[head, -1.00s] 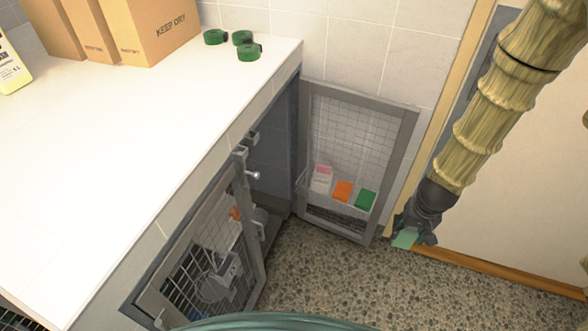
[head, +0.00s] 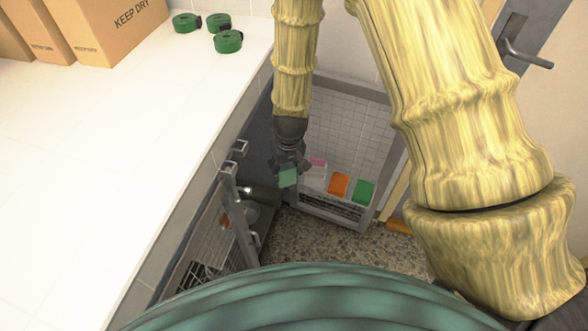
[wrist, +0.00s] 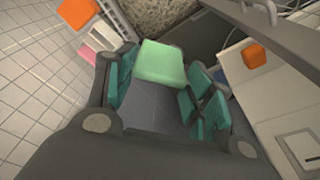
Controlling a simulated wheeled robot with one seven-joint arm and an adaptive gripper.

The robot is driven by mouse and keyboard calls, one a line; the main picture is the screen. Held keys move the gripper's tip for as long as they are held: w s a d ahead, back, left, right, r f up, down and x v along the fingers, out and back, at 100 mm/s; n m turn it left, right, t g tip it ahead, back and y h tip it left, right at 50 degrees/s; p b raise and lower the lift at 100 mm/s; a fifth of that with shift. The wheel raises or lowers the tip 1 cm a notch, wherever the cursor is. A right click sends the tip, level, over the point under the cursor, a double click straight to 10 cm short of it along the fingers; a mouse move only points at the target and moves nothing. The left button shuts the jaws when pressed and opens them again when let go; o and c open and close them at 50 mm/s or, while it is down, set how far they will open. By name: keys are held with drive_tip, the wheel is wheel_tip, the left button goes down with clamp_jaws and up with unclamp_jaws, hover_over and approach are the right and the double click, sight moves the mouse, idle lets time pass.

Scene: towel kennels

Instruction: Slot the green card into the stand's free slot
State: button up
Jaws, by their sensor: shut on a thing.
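My gripper (head: 289,166) is shut on the light green card (head: 288,178), which hangs below the fingertips near the kennel opening, left of the open door's rack. In the wrist view the green card (wrist: 160,64) shows between the teal finger pads of my gripper (wrist: 165,85). A pale block with a dark slit (wrist: 308,160) shows at the lower right of the wrist view; I cannot tell whether it is the stand. Its lower part is cut off by the frame.
The open kennel door (head: 382,150) carries a rack with a pink-and-white pack, an orange box (head: 338,184) and a green box (head: 363,191). A barred door (head: 205,245) stands to the left. The white counter (head: 110,150) holds cartons and green rolls (head: 228,42).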

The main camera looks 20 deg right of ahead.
drive_tip(key=w+d+r+n+y+p, duration=0.1)
drive_tip(key=w+d+r+n+p, duration=0.35)
drive_tip(key=d, duration=0.25)
drive_tip(key=w+d+r+n+p, duration=0.4)
drive_tip(key=d+n+p, duration=0.2)
drive_tip(key=d, duration=0.2)
wheel_tip(320, 180, down, 10)
drive_tip(key=b, duration=0.6)
drive_tip(key=shift+a+r+g, duration=0.15)
drive_tip(key=shift+a+g, duration=0.1)
drive_tip(key=shift+g, duration=0.05)
